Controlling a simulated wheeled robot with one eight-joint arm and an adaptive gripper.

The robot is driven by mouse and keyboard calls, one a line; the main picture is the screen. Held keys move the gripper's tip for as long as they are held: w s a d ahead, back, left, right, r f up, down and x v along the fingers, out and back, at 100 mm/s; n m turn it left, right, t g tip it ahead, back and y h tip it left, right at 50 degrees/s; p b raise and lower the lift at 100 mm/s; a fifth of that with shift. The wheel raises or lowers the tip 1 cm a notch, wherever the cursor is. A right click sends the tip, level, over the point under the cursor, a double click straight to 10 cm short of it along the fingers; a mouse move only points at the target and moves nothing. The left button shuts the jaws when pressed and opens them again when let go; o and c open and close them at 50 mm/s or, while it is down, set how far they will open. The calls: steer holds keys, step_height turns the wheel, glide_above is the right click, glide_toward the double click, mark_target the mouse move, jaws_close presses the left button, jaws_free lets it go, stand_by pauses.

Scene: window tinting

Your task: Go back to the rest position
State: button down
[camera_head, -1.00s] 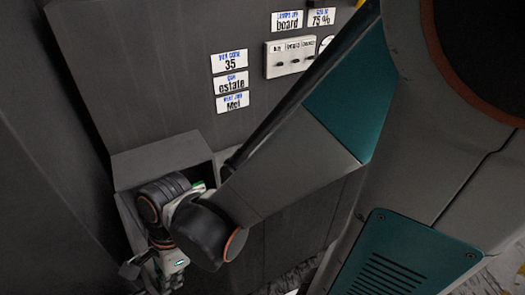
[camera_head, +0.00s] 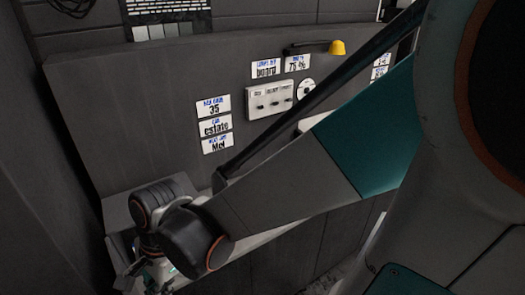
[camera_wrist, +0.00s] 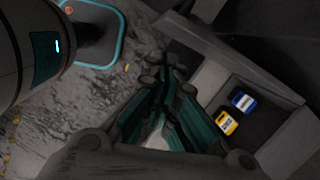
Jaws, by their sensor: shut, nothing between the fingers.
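My gripper (camera_wrist: 165,75) shows in the wrist view with its dark green fingers together and nothing held between them. It is over the grey floor, just left of an open grey bin (camera_wrist: 290,135). In the head view my arm reaches down to the lower left, and the gripper is mostly hidden behind my wrist at the lower edge. A rest position is not marked in either view.
The bin holds a blue-labelled item (camera_wrist: 243,101) and a yellow-labelled item (camera_wrist: 227,123). A dark grey panel (camera_head: 150,100) carries white labels, a switch box (camera_head: 270,100) and a yellow-ended tool (camera_head: 337,47).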

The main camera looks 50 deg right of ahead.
steer(key=d+f+n+t+h+b, duration=0.2)
steer(key=d+f+n+t+b, duration=0.2)
steer(key=n+b, duration=1.1)
steer(key=d+n+t, duration=0.2)
steer(key=d, duration=0.1)
steer(key=shift+s+d+h, duration=0.15)
steer(key=shift+s+h, duration=0.05)
steer(key=shift+h, duration=0.1)
steer(key=shift+f, duration=0.15)
stand_by(1.2)
